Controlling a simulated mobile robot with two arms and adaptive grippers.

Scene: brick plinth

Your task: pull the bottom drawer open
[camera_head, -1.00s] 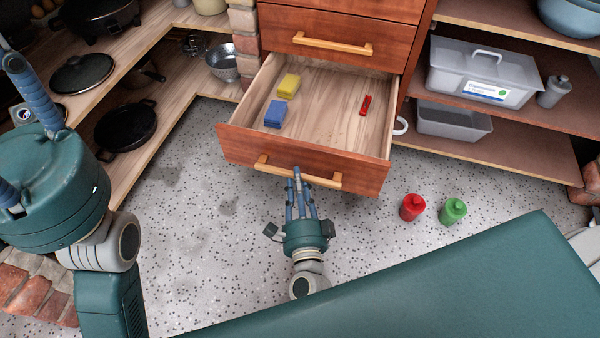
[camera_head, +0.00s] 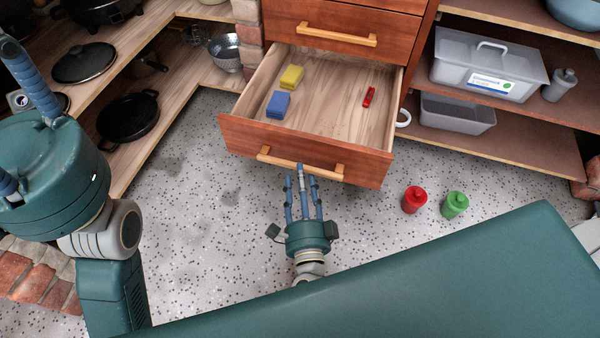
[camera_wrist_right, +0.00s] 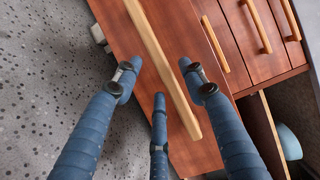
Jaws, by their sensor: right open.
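The bottom drawer (camera_head: 250,137) is pulled well out of the wooden cabinet, with its inside showing. Its wooden bar handle (camera_head: 300,165) runs along the drawer front and also crosses the right wrist view (camera_wrist_right: 165,60). My right gripper (camera_head: 302,178) is open, just in front of the handle, with its blue fingers spread and nothing between them. In the right wrist view, the fingers (camera_wrist_right: 160,85) point at the drawer front near the handle; I cannot tell whether any finger touches it. My left gripper (camera_head: 25,125) shows partly at the left edge, its fingertips not clear.
The drawer holds a yellow block (camera_head: 291,77), a blue block (camera_head: 278,104) and a red item (camera_head: 369,97). A red bottle (camera_head: 414,200) and a green bottle (camera_head: 455,205) stand on the floor to the right. Shelves flank the cabinet. The speckled floor left of my right gripper is clear.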

